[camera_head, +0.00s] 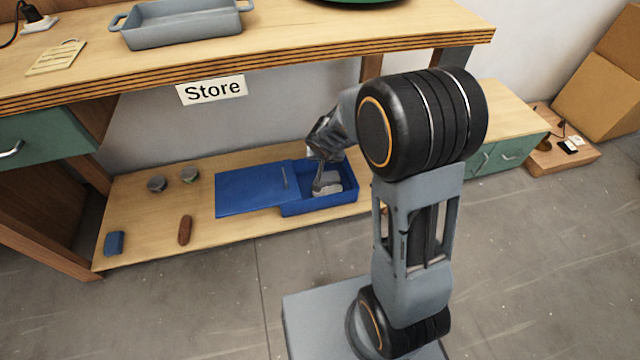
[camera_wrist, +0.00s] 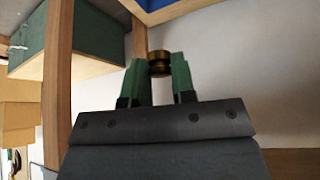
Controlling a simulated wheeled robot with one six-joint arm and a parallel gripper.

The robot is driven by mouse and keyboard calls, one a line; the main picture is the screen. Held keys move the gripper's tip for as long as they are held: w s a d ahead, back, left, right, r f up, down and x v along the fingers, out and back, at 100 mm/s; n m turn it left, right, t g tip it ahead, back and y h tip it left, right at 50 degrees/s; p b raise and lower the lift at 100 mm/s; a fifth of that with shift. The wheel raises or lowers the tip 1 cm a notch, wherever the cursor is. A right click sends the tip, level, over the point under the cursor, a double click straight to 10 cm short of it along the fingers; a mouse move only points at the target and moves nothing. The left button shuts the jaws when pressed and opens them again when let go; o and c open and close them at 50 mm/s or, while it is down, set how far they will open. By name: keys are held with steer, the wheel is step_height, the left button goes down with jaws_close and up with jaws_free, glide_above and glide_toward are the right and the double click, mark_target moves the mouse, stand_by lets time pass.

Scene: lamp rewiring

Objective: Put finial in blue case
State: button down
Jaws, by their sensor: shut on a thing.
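My gripper (camera_wrist: 159,75) is shut on a small brass finial (camera_wrist: 159,62), which sits between the green fingertips in the wrist view. In the head view my gripper (camera_head: 318,178) points down over the open part of the blue case (camera_head: 320,207). The finial cannot be made out there. The case's blue lid (camera_head: 250,190) is slid to the left, leaving the right part open. A pale object (camera_head: 329,188) shows inside the case, partly hidden by my gripper. A blue patch at the top of the wrist view looks like the case, though little of it shows.
The case rests on a low wooden shelf (camera_head: 150,225) under the workbench (camera_head: 300,45). Two grey round pieces (camera_head: 157,184), a brown piece (camera_head: 185,230) and a small blue block (camera_head: 114,243) lie to its left. A "Store" sign (camera_head: 212,90) hangs above.

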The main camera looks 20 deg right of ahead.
step_height(320, 180, up, 4)
steer(key=shift+f+p, duration=0.25)
steer(key=shift+p, duration=0.8)
steer(key=s+d+f+n+g+y, duration=0.1)
steer(key=d+f+n, duration=0.3)
steer(key=f, duration=0.8)
steer(key=s+d+f+n+g+y, duration=0.2)
steer(key=s+d+f+n+y, duration=0.1)
steer(key=f+n, duration=0.6)
steer(key=s+d+f+n+g+y, duration=0.2)
steer(key=d+f+n, duration=0.4)
steer(key=f, duration=0.9)
steer(key=shift+s+d+n+y, duration=0.35)
steer(key=shift+n+y, duration=0.05)
steer(key=shift+y, duration=0.5)
